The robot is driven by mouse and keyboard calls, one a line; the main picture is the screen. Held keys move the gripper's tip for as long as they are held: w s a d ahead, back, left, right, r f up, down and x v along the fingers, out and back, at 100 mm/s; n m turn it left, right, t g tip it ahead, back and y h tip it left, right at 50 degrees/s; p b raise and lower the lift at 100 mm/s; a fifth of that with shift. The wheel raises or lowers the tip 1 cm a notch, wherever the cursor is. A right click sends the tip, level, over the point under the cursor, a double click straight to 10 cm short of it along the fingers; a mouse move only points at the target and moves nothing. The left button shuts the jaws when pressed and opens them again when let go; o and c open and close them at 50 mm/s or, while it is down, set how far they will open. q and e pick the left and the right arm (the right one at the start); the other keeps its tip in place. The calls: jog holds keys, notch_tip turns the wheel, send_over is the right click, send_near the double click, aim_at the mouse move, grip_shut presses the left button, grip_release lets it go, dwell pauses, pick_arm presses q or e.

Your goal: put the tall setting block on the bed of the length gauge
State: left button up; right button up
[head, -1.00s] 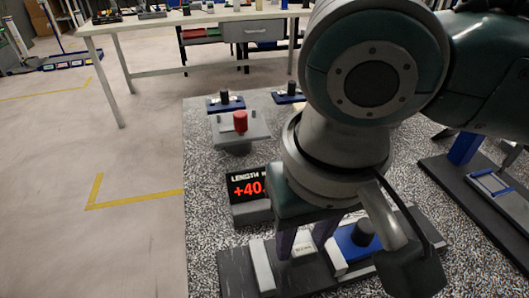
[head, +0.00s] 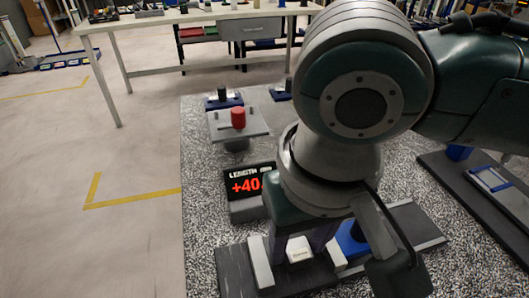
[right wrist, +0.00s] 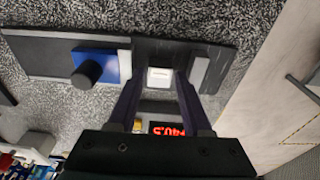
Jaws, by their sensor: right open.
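The length gauge's dark bed (head: 232,272) lies at the bottom of the head view. A small white block (head: 299,251) with faint lettering sits on it, also in the right wrist view (right wrist: 160,77). I take it as the setting block; its height is hard to judge. It lies between a grey end stop (head: 261,263) and the pale face of the blue slide (head: 350,240), which has a black knob (right wrist: 87,73). My right gripper (right wrist: 160,82) is open above the bed, its purple fingers on either side of the block, apart from it. My left gripper is out of view.
The gauge's display (head: 250,182) glows red, about +40.5 in the right wrist view. A grey stand with a red knob (head: 238,118) and blue-based fixtures (head: 223,99) stand behind it. Another dark rail (head: 475,190) lies to the right. The floor at left is open.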

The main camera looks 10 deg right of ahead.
notch_tip(320, 180, up, 11)
jog(key=s+p, duration=0.1)
jog(key=p, duration=0.2)
jog(key=n+t+y, duration=0.1)
jog(key=t+y, duration=0.1)
send_near(302, 261)
jog(key=s+f, duration=0.2)
jog(key=s, duration=0.2)
jog(key=shift+h, duration=0.8)
jog(key=s+d, duration=0.1)
jog(key=d, duration=0.1)
jog(key=s+d, duration=0.1)
jog(key=d, duration=0.1)
jog(key=s+d+f, duration=0.1)
jog(key=d, duration=0.2)
jog(key=shift+s, duration=0.4)
jog(key=shift+s+d, duration=0.1)
jog(key=shift+d, duration=0.2)
jog(key=shift+s, duration=0.1)
